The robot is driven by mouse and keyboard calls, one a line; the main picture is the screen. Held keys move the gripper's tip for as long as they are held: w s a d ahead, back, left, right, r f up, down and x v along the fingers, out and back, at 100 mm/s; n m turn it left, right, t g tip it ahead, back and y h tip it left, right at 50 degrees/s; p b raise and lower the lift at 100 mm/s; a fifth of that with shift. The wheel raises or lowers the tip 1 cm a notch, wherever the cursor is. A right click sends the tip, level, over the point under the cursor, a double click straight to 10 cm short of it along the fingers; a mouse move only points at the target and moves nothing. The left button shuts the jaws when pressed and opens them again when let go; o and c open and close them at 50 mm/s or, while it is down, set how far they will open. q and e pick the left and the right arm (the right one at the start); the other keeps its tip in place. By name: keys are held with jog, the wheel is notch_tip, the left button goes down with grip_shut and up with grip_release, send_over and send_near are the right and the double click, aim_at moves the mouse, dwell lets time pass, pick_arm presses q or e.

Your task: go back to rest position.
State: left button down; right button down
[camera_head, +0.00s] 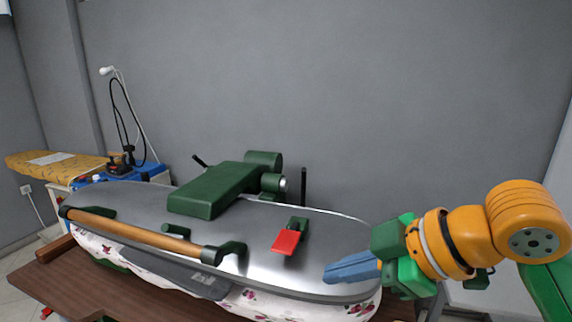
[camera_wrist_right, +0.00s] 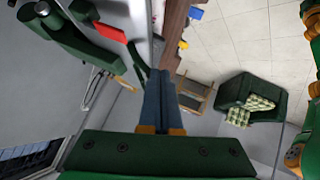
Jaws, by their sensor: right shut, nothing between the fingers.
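My right gripper (camera_head: 350,270) comes in from the right, with its blue fingers closed together and nothing between them. In the head view it overlaps the right end of the metal top plate of a steam press (camera_head: 330,235); I cannot tell whether it touches. In the right wrist view the shut fingers (camera_wrist_right: 160,100) point up the picture, with the press edge on their left. The press has a wooden handle bar (camera_head: 140,232), a green block (camera_head: 215,190) on top and a red lever (camera_head: 286,242). My left gripper is not in view.
The press stands on a brown table (camera_head: 90,290). An ironing board (camera_head: 60,165) with a yellow cover and an iron (camera_head: 118,167) are at the far left. The right wrist view shows a green armchair (camera_wrist_right: 250,98) on the tiled floor, with free floor around it.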

notch_tip(320, 180, down, 25)
jog(key=s+m+h, duration=0.1)
jog(key=m+h, duration=0.1)
jog(key=m, duration=0.6)
jog(key=s+d+f+m+g+h, duration=0.1)
jog(key=s+d+f+m+h, duration=0.2)
jog(key=s+d+f, duration=0.3)
jog(key=s+d+f+m+g+h, duration=0.25)
jog(key=s+f, duration=0.35)
jog(key=s, duration=0.3)
notch_tip(320, 180, down, 15)
jog(key=s, duration=0.1)
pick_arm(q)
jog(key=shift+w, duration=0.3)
pick_arm(e)
jog(key=s+d+f+g, duration=0.1)
jog(key=s+d+f, duration=0.2)
jog(key=s+f, duration=0.7)
jog(key=s, duration=0.2)
jog(key=shift+s+f, duration=0.4)
